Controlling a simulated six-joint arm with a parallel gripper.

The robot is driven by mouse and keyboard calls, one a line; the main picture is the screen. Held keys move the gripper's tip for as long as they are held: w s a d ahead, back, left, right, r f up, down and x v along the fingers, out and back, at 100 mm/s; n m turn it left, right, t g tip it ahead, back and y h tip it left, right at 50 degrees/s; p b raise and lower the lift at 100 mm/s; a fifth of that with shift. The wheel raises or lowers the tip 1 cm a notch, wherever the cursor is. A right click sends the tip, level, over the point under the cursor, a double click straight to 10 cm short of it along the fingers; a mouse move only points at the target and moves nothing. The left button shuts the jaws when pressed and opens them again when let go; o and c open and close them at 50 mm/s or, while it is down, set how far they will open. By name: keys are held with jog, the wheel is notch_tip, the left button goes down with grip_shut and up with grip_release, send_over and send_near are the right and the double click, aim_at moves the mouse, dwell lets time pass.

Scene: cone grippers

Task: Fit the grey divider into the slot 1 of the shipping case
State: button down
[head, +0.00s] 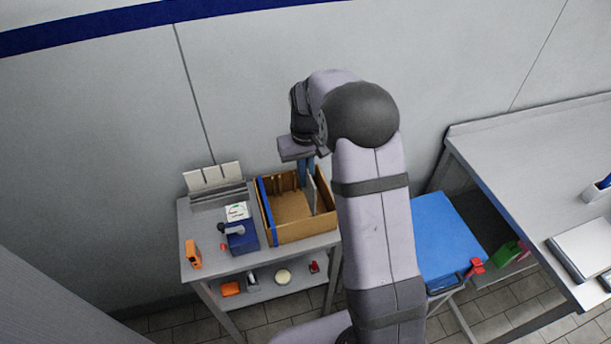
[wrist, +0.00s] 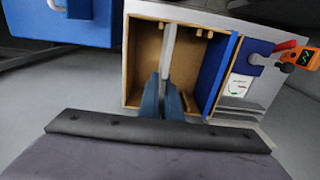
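The shipping case (head: 296,231) is an open brown box on a small grey cart; it also shows in the wrist view (wrist: 131,60). The grey divider (head: 311,196) is a thin upright panel over the case's right part in the head view. In the wrist view the divider (wrist: 168,50) runs across the opening, left of its middle. My gripper (head: 306,170) has blue fingers, and in the wrist view the fingers (wrist: 163,98) are shut on the divider's near end. Its lower edge is hidden, so I cannot tell whether it sits in a slot.
A blue panel (head: 265,208) stands along the case's left side. Left of the case are a blue device (head: 241,238), a white card (head: 237,211) and an orange tool (head: 193,254). A grey rack (head: 216,193) stands behind. A blue-topped stand (head: 445,238) is at right.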

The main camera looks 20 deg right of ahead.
aim_at(306, 193)
jog(key=shift+f+b, duration=2.2)
jog(key=shift+f, duration=1.6)
dwell(1.9)
jog(key=c, duration=1.9)
grip_release()
jog(key=shift+r, duration=0.15)
jog(key=shift+r+b, duration=1.05)
jog(key=shift+r, duration=2.5)
